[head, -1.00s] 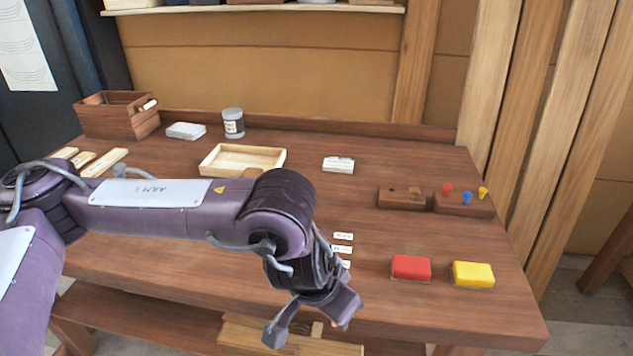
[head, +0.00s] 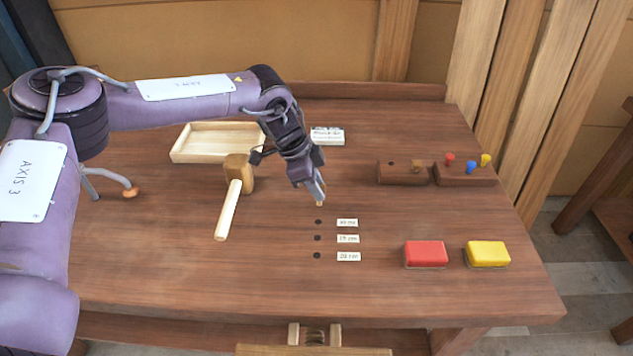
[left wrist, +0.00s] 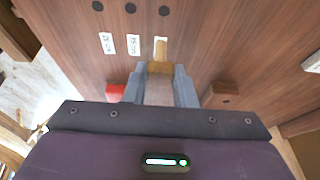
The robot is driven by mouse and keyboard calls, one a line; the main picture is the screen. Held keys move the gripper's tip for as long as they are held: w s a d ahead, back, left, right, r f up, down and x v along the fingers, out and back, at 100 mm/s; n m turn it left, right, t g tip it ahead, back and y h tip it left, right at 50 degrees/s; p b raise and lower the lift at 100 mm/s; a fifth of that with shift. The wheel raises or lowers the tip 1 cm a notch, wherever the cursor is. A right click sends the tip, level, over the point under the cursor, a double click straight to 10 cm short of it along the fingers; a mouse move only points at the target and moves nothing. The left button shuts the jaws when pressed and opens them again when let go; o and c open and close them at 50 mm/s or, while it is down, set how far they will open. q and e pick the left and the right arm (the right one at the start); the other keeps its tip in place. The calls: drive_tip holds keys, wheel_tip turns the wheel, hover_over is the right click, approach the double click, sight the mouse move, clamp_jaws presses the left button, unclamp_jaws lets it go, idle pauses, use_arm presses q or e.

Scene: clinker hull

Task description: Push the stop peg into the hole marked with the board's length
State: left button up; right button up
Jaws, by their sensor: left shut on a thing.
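My left gripper (head: 318,192) is shut on the stop peg, a small pale wooden piece. Its tip (head: 321,204) shows just below the fingers, above the table behind the row of holes. In the left wrist view the peg (left wrist: 158,92) sits between the fingers. Three dark holes run front to back: the back one (head: 318,222), the middle one (head: 317,238) and the front one (head: 316,255). Each has a white label beside it: back (head: 347,223), middle (head: 347,239), front (head: 348,256). Their figures are too small to read surely. My right gripper is out of view.
A mallet (head: 229,208) lies left of the holes. A pale tray (head: 182,157) and a white lettered block (head: 327,136) are behind. Red (head: 426,253) and yellow (head: 487,254) blocks lie right. Wooden blocks (head: 402,174) stand back right, one with coloured pegs (head: 464,176).

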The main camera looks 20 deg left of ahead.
use_arm(q)
drive_tip(key=shift+w+a+f+b, duration=0.1)
drive_tip(key=shift+a+f+b, duration=0.1)
drive_tip(key=shift+f+b, duration=0.5)
wheel_tip(320, 180, down, 4)
drive_tip(key=b, duration=0.3)
drive_tip(key=shift+f+b, duration=0.25)
drive_tip(key=shift+b, duration=0.1)
drive_tip(key=shift+p, duration=0.3)
drive_tip(key=shift+f, duration=0.1)
drive_tip(key=shift+f, duration=0.3)
